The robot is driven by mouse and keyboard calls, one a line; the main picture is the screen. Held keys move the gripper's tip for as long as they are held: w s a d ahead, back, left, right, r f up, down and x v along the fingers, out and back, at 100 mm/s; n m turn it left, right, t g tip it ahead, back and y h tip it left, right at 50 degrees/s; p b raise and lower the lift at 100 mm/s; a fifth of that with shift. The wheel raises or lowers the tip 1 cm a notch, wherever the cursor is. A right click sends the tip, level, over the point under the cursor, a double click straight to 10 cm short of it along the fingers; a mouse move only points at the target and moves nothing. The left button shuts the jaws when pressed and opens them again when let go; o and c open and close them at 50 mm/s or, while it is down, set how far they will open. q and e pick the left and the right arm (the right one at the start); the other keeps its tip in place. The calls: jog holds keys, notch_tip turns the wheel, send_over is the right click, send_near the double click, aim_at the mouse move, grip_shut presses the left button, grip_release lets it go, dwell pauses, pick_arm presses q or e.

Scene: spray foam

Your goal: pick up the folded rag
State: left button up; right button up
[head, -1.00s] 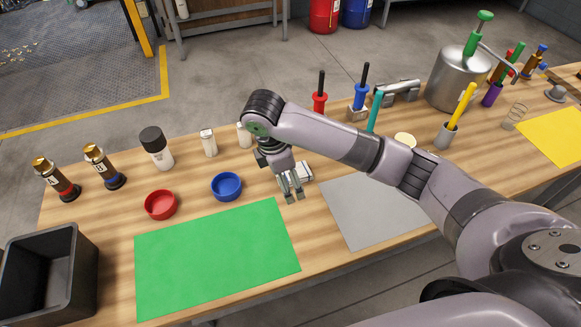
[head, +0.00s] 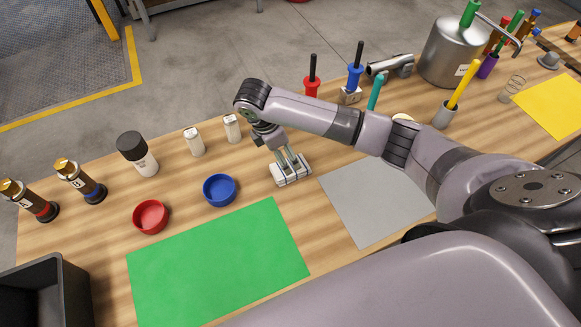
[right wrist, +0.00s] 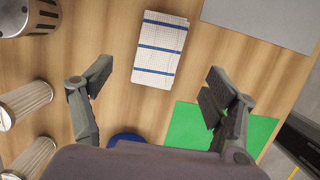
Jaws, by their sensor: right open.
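The folded rag (head: 291,173) is white with blue stripes and lies flat on the wooden table, between the green mat and the grey mat. It also shows whole in the right wrist view (right wrist: 160,48), beyond the fingertips and between their lines. My right gripper (head: 289,160) is open and empty, with its fingers over the rag in the head view. In the right wrist view its fingers (right wrist: 158,78) are spread wider than the rag, and neither covers it. My left gripper is not in view.
A blue bowl (head: 220,190) and a red bowl (head: 151,216) stand left of the rag. The green mat (head: 215,262) and grey mat (head: 375,200) are bare. A black bin (head: 75,300) is at the front left.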

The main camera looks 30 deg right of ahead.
jog(key=x, duration=0.3)
jog(key=shift+f+p, duration=0.2)
jog(key=shift+p, duration=0.1)
jog(key=x, duration=0.1)
jog(key=p+x, duration=0.1)
jog(key=x, duration=0.1)
jog(key=shift+s+a+f, duration=0.1)
jog(key=shift+a+f, duration=0.05)
jog(key=shift+f, duration=0.75)
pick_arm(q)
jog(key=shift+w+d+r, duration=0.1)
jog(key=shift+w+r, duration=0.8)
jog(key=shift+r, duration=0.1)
pick_arm(e)
jog(key=shift+c, duration=0.5)
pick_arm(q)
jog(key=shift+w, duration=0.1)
pick_arm(e)
jog(key=c, duration=1.1)
jog(key=shift+r, duration=0.15)
notch_tip(320, 180, up, 14)
jog(key=b, duration=0.2)
pick_arm(q)
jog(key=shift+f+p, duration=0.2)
jog(key=shift+p, duration=0.65)
pick_arm(e)
notch_tip(320, 180, up, 6)
send_over(291, 166)
jog(key=shift+s+a, duration=0.1)
jog(key=shift+a, duration=0.2)
